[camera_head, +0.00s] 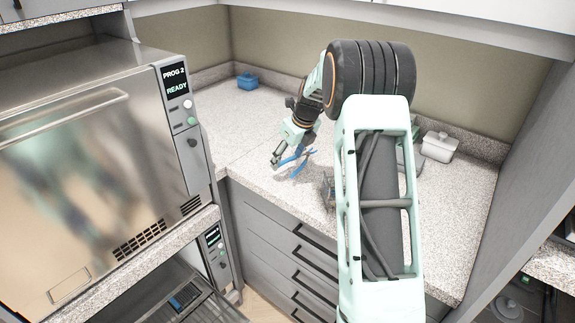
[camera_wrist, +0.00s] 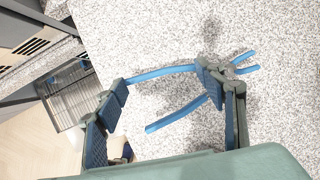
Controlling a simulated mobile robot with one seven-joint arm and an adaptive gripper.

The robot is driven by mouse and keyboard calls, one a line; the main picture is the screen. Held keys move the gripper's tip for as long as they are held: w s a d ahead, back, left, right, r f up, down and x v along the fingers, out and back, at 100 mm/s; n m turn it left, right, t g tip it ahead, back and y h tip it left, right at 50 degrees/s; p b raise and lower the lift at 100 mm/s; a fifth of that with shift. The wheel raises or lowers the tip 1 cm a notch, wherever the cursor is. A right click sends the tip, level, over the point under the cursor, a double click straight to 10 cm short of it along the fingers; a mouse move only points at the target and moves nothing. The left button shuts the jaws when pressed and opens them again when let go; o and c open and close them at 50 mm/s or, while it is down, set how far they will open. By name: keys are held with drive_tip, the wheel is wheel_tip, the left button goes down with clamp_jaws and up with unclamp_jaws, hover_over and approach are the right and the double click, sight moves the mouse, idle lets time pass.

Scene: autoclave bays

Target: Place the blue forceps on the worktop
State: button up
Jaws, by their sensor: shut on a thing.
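The blue forceps (camera_head: 299,157) are at my gripper (camera_head: 281,157), over the front part of the speckled worktop (camera_head: 240,148). In the wrist view, the forceps (camera_wrist: 165,72) have their legs spread apart, and my gripper (camera_wrist: 162,84) has its fingers wide apart with one leg spanning between them. The right finger hides the part where the legs meet; short blue tips stick out beyond it. Shadows of the finger and forceps fall on the worktop (camera_wrist: 275,110). I cannot tell how large the gap to the surface is.
A large autoclave (camera_head: 90,170) stands at the left, with an open lower bay and a tray (camera_head: 190,300) below. A blue box (camera_head: 247,81) sits at the back corner. A white lidded container (camera_head: 438,147) stands at the right. Drawers (camera_head: 285,245) lie under the worktop's front edge.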

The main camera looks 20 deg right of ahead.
sight(285, 172)
drive_tip(key=shift+w+f, duration=0.3)
drive_tip(key=shift+f, duration=1.5)
drive_tip(key=shift+f, duration=0.15)
drive_tip(key=o, duration=2)
drive_tip(key=shift+s+d+r, duration=0.1)
drive_tip(key=shift+d+r, duration=0.05)
drive_tip(key=shift+r, duration=0.4)
drive_tip(key=v, duration=1.1)
drive_tip(key=shift+s, duration=0.1)
